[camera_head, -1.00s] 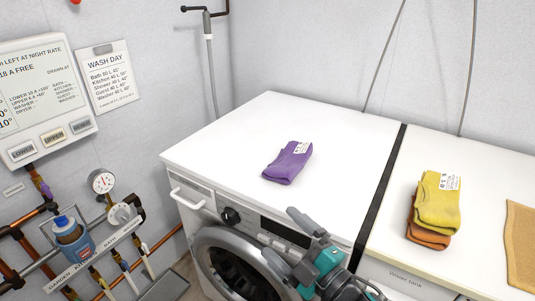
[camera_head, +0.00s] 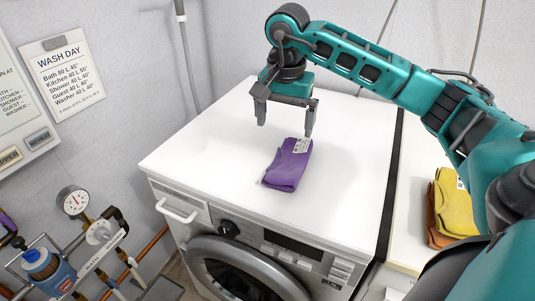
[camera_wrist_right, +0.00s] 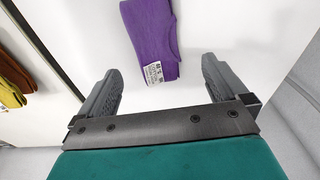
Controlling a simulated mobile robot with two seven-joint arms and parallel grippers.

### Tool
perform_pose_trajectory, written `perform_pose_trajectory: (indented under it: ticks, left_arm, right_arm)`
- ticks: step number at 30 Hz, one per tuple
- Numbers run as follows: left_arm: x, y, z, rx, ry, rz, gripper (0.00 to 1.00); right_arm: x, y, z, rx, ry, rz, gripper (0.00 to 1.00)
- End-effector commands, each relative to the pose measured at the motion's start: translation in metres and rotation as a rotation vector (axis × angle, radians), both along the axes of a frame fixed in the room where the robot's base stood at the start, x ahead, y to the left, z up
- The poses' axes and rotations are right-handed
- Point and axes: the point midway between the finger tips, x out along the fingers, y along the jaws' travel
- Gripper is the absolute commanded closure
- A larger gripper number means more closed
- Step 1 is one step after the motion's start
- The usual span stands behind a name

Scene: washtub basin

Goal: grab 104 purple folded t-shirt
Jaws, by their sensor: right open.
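The purple folded t-shirt (camera_head: 287,166) lies flat on the white top of the washing machine (camera_head: 215,150), with a white printed label at its far end. My right gripper (camera_head: 285,130) is open, pointing down above the machine top, just behind the label end of the shirt. In the right wrist view the shirt (camera_wrist_right: 151,38) lies ahead of the two spread fingers (camera_wrist_right: 160,88), its label end closest to them, with nothing held. My left gripper is not in view.
Yellow and orange folded cloths (camera_head: 452,208) lie stacked on the neighbouring white top at right, partly behind my right arm. A dark gap separates the two tops. Gauge (camera_head: 74,201), pipes and a blue bottle (camera_head: 47,270) are at left. The machine top around the shirt is clear.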

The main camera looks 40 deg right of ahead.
Motion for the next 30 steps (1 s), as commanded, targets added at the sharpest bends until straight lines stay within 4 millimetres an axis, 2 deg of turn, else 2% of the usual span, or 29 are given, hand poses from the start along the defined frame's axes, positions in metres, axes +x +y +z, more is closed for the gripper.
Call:
perform_pose_trajectory:
  ticks: [2,4,12,15,20,30]
  left_arm:
    - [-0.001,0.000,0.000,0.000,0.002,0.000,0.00]
    - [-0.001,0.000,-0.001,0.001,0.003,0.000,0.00]
    - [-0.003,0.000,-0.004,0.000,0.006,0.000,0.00]
    - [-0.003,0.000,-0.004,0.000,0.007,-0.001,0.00]
    - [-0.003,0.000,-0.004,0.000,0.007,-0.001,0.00]
    - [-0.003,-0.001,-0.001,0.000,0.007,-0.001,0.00]
  right_arm:
    - [-0.001,-0.011,0.005,-0.040,0.002,-0.001,0.00]
    - [-0.001,-0.014,0.000,-0.052,0.006,-0.001,0.00]
    - [0.002,-0.020,-0.049,-0.048,0.007,-0.001,0.00]
    - [0.004,-0.021,-0.062,-0.048,0.005,0.000,0.00]
    - [0.004,-0.023,-0.072,-0.047,0.003,0.000,0.00]
    - [0.006,-0.030,-0.116,-0.046,0.005,-0.001,0.00]
